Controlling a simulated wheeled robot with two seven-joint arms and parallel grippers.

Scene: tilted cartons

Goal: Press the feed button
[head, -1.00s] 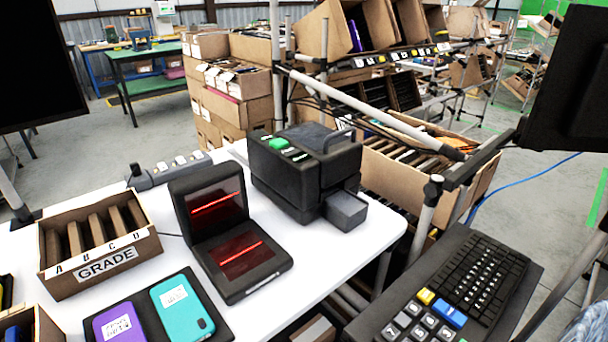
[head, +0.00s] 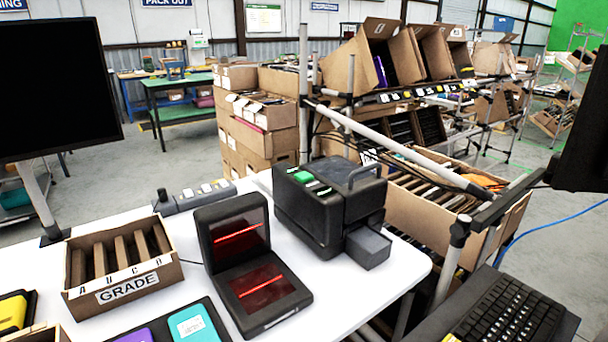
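A black label printer (head: 322,222) with a carry handle stands on the white table (head: 340,292), near its far right side. On its top is a bright green button (head: 303,177), with smaller green-marked buttons (head: 318,187) beside it. A grey tray (head: 368,247) juts from the printer's front. The lettering by the buttons is too small to read. Neither of my grippers shows in the head view.
Left of the printer stands an open black scanner (head: 252,265) with red light lines. A cardboard GRADE box (head: 125,288), phones (head: 195,328) and a black monitor (head: 62,88) are further left. A keyboard (head: 508,318) is at lower right. Cartons (head: 400,55) tilt on a rack behind.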

